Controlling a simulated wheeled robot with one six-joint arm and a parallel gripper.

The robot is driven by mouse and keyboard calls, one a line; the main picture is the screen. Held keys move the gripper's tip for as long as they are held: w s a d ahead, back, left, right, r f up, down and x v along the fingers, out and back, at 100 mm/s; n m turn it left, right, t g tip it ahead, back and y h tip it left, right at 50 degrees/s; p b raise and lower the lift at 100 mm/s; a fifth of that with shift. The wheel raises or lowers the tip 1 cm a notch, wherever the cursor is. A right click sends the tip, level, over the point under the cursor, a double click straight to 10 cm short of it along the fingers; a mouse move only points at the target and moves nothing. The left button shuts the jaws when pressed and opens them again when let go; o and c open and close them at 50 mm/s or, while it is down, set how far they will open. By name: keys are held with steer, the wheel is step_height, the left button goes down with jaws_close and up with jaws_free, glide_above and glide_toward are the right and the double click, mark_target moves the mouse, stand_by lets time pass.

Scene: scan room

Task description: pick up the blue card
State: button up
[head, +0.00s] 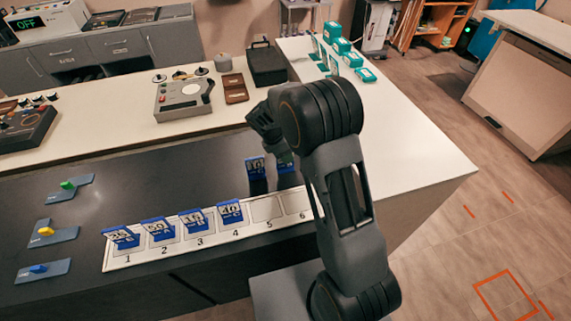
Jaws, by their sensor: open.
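One blue card (256,185) stands apart behind the numbered strip, just left of my gripper. My gripper (284,160) is open and hangs low beside that card. Some blue shows just below the gripper, but the gripper and arm partly hide it, and I cannot tell whether it is between the fingers. More blue cards stand in slot 1 (122,238), slot 2 (157,230), slot 3 (195,221) and slot 4 (230,212). Slots 5 and 6 look empty.
The white numbered strip (265,208) lies along the counter's front. Blue-grey plates with green (67,185), yellow (46,231) and blue (38,268) pieces lie at left. A control box (183,98), brown wallet-like item (234,88) and black box (267,65) stand behind.

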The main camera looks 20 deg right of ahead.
steer(key=shift+x, duration=0.75)
jaws_close()
